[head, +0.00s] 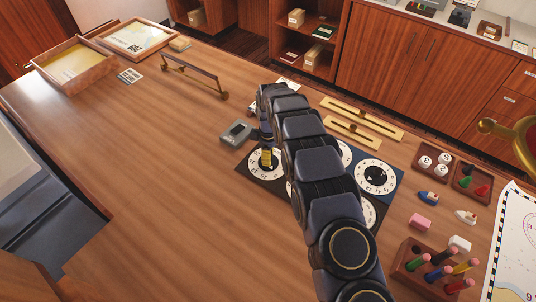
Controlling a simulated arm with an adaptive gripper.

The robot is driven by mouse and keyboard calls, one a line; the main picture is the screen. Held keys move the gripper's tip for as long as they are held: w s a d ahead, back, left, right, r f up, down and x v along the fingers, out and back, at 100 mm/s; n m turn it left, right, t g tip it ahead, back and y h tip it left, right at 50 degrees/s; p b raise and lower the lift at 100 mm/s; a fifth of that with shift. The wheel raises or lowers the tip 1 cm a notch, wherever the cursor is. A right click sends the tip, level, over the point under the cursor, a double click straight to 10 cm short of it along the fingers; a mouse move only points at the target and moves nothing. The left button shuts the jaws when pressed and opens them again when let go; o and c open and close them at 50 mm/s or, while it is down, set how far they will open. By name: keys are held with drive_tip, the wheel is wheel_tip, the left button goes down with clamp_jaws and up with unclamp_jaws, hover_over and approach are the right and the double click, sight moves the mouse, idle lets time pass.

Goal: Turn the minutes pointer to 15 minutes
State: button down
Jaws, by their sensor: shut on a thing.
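A dark board (243,170) on the desk carries several round white dials with number rings. My gripper (266,157) points down over the left dial (254,168) and is shut on the pointer at that dial's centre. The gripper hides most of this pointer, so its reading cannot be made out. The right dial (376,177) has a black centre and stands clear of the gripper. My arm crosses the board and covers much of the dials between them. The dial markings are too small to tell for certain which one is for minutes.
A grey box-like device (236,133) lies just left of the board. Brass slotted bars (362,119) lie behind it. Small trays (433,162), toy boats (428,198) and a pen block (411,272) stand to the right. The desk's left middle is clear.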

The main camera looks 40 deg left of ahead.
drive_tip(key=m, duration=0.6)
drive_tip(key=shift+f, duration=0.1)
drive_tip(key=m, duration=0.5)
drive_tip(key=shift+m, duration=0.4)
drive_tip(key=m, duration=1.1)
drive_tip(key=shift+m, duration=0.4)
drive_tip(key=c, duration=0.8)
unclamp_jaws()
drive_tip(key=shift+r, duration=0.2)
